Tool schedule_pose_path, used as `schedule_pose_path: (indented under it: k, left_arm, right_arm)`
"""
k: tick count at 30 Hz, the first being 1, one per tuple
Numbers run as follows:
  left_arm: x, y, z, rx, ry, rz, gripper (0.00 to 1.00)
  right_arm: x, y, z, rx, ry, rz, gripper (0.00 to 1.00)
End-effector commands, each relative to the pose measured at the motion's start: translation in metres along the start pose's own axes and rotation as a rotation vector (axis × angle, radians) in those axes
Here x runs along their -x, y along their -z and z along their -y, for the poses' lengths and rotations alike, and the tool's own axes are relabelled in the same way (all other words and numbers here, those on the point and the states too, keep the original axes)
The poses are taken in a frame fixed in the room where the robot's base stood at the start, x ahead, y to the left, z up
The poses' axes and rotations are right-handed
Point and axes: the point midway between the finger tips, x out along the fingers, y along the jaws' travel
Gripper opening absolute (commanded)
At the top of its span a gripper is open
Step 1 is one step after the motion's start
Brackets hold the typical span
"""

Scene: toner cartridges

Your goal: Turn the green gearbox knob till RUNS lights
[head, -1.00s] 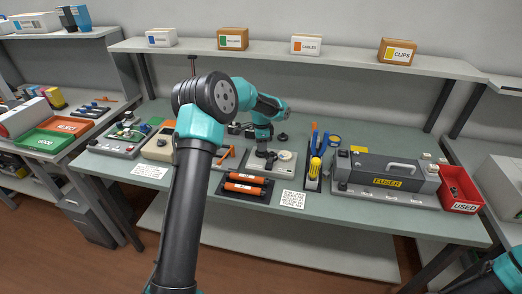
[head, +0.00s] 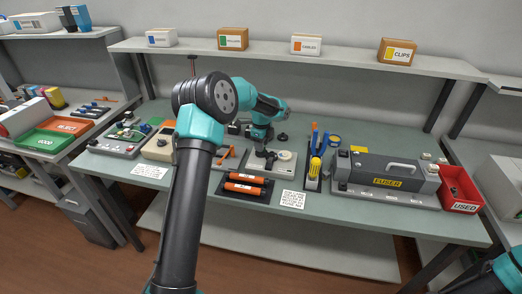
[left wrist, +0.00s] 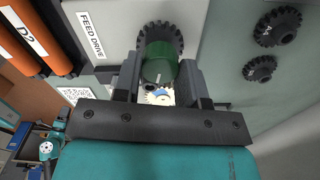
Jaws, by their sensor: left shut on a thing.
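The green knob (left wrist: 160,64) shows in the left wrist view, in front of a black gear, on the grey unit labelled FEED DRIVE (left wrist: 91,36). The fingers of my left gripper (left wrist: 158,76) are on either side of the knob and shut on it. A short pale mark shows on the knob's face. In the head view my left gripper (head: 265,157) is down at the feed drive unit (head: 286,164), and my arm hides the knob. I cannot make out a RUNS light in either view. My right gripper is out of view.
Two loose black gears (left wrist: 279,26) (left wrist: 260,68) lie on the bench beside the unit. A rack of orange rollers (head: 246,183) is in front, a tool holder (head: 314,172) to the right. A fuser unit (head: 388,180) and red bin (head: 460,192) stand farther right.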

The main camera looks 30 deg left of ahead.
Motion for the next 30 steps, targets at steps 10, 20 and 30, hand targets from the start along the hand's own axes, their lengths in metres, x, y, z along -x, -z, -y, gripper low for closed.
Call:
schedule_pose_path:
  k: [10,20,30]
  left_arm:
    - [0.0006,0.0000,0.0002,-0.318,0.001,0.000,0.23]
    - [0.0006,0.0000,0.0003,-0.555,0.001,0.000,0.23]
    - [0.0005,0.0000,0.0002,-0.555,0.001,0.000,0.51]
  right_arm:
    - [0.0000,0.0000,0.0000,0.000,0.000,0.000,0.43]
    - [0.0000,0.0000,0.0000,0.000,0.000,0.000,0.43]
    - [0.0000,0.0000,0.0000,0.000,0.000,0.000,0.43]
